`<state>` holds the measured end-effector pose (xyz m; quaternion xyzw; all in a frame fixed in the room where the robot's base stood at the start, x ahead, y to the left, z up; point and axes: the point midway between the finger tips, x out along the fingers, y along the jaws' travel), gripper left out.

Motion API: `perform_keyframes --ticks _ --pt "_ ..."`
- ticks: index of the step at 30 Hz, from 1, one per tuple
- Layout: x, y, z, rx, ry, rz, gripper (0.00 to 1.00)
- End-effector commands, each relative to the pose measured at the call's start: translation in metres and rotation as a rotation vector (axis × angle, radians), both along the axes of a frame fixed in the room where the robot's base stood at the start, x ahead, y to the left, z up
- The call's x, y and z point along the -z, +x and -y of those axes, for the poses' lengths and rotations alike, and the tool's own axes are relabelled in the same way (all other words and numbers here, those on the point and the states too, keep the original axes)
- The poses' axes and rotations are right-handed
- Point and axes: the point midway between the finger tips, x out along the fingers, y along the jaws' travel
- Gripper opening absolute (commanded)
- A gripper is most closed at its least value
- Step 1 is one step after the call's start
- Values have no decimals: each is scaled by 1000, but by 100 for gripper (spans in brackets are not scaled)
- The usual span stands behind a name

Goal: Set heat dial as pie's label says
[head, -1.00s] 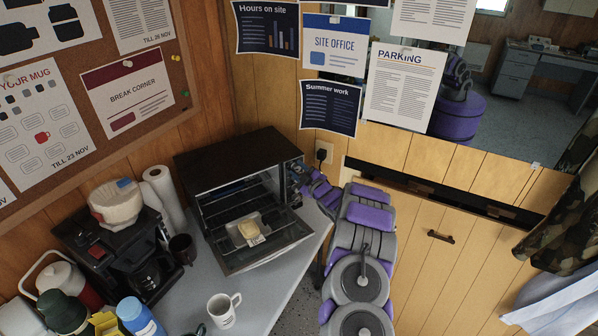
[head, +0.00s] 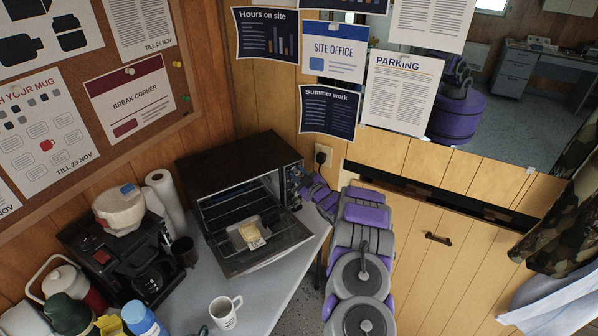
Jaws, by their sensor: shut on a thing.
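The toaster oven (head: 232,166) stands at the back of the grey counter with its glass door (head: 275,249) folded down. A pale pie (head: 250,232) in a small tray sits at the oven's opening, with a label (head: 257,243) at its front; its print is too small to read. The narrow control panel (head: 294,173) is on the oven's right side. My gripper (head: 305,190) is at this panel, shut on a dial there. My fingers largely cover the dial, so its setting and which dial it is cannot be read.
A coffee maker (head: 118,262), a paper towel roll (head: 168,200), a dark mug (head: 185,251) and a white mug (head: 225,312) stand on the counter (head: 192,318) left of and before the oven. A wall socket with a plug (head: 322,156) is right behind the panel.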

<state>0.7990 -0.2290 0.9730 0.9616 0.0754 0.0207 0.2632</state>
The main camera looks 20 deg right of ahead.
Motion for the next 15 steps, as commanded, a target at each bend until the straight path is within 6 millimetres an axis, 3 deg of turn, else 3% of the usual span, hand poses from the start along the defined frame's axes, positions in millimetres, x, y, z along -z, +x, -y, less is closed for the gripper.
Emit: perform_keyframes --ticks 15 --pt "-2 0 2 1 483 -79 0"
